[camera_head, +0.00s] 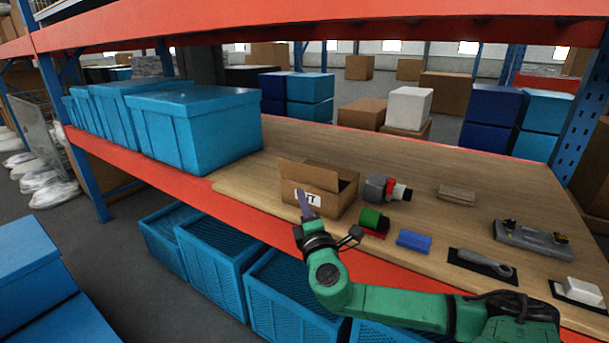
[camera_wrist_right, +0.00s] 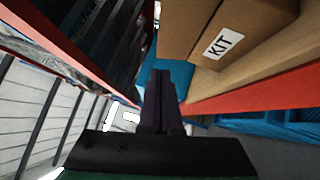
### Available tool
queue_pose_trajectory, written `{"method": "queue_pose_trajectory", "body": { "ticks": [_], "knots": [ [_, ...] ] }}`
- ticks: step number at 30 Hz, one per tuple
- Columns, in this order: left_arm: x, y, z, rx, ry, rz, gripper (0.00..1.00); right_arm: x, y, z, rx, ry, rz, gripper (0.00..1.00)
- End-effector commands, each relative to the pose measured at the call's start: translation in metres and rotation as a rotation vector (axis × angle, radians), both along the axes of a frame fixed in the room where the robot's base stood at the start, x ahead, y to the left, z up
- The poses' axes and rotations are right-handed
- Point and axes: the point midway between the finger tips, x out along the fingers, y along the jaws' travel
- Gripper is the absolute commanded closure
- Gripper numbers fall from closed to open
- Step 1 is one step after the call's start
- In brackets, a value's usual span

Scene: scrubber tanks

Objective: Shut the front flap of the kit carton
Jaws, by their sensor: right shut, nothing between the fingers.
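The kit carton (camera_head: 318,188) is a brown cardboard box with a white label on its front, standing on the wooden shelf board near its front edge. Its top looks open, with the far side raised; I cannot tell exactly how the front flap lies. In the right wrist view the carton (camera_wrist_right: 240,50) is at the upper right, with its KIT label readable. My right gripper (camera_head: 304,203) is shut and empty, in front of the carton near its label. In the right wrist view its fingers (camera_wrist_right: 160,85) are together, left of the carton and apart from it. My left gripper is not in view.
Blue lidded bins (camera_head: 195,130) stand left of the carton. A green cylinder (camera_head: 374,220), a grey and red device (camera_head: 385,188), a blue block (camera_head: 413,240) and a trowel (camera_head: 482,263) lie to its right. An orange beam (camera_head: 240,203) edges the shelf.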

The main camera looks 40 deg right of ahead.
Motion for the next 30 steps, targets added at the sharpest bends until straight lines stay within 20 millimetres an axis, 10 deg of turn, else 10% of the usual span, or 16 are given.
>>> {"method": "queue_pose_trajectory", "body": {
  "ticks": [9, 30],
  "knots": [
    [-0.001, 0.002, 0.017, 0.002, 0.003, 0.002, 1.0, 0.054, -0.032, 0.017, 0.0, -0.001, -0.005, 1.0],
    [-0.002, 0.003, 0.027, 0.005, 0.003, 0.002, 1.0, 0.063, -0.064, 0.021, 0.01, 0.003, -0.002, 1.0]
  ]
}}
